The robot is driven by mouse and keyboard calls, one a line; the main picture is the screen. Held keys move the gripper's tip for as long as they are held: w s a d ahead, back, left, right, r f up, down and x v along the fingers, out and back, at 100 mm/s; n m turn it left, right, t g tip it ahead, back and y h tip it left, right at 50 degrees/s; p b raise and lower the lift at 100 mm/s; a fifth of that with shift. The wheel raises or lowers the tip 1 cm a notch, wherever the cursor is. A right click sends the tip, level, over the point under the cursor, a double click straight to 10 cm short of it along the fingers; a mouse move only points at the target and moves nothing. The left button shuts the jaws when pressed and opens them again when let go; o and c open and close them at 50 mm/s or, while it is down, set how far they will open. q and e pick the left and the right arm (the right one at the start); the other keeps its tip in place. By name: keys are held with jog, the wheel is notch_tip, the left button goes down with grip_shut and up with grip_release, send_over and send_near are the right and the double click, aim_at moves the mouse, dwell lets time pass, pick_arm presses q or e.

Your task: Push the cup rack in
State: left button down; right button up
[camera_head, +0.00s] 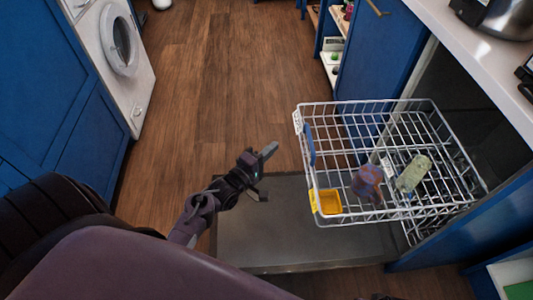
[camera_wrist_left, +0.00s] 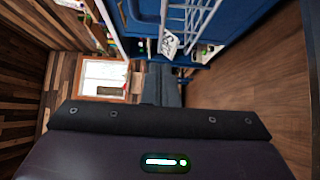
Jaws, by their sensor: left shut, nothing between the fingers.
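The cup rack (camera_head: 372,108) is a white wire basket pulled out of the dishwasher at the right of the head view, over the lowered door (camera_head: 300,245). It holds a yellow square dish (camera_head: 329,202), a purple-brown cup (camera_head: 366,182) and a pale green item (camera_head: 413,174). My left gripper (camera_head: 267,157) is shut and empty, left of the rack's front side and apart from it. In the left wrist view, the shut fingers (camera_wrist_left: 161,85) point toward blue cabinets, with the rack's white wires (camera_wrist_left: 190,18) above them. My right gripper is not in view.
A lower wire rack shows partly beneath the cup rack. A counter (camera_head: 490,62) with a metal appliance (camera_head: 497,17) runs along the right. A white washing machine (camera_head: 118,60) stands at the left. The wooden floor (camera_head: 220,70) between is clear.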

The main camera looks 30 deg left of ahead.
aim_at(302, 132)
pick_arm(q)
jog(key=w+d, duration=0.1)
jog(key=w, duration=0.1)
jog(key=w+d, duration=0.1)
jog(key=w, duration=0.1)
jog(key=w+d, duration=0.1)
jog(key=w, duration=0.1)
jog(key=shift+w+d+f+b, duration=0.1)
jog(key=shift+w+d+b, duration=0.1)
jog(key=shift+b, duration=0.2)
jog(key=shift+w+d, duration=0.25)
jog(key=shift+d, duration=0.1)
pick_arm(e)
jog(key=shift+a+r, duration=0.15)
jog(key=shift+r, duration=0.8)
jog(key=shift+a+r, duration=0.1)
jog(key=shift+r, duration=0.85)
pick_arm(q)
jog(key=shift+w+d, duration=0.1)
jog(key=shift+d, duration=0.05)
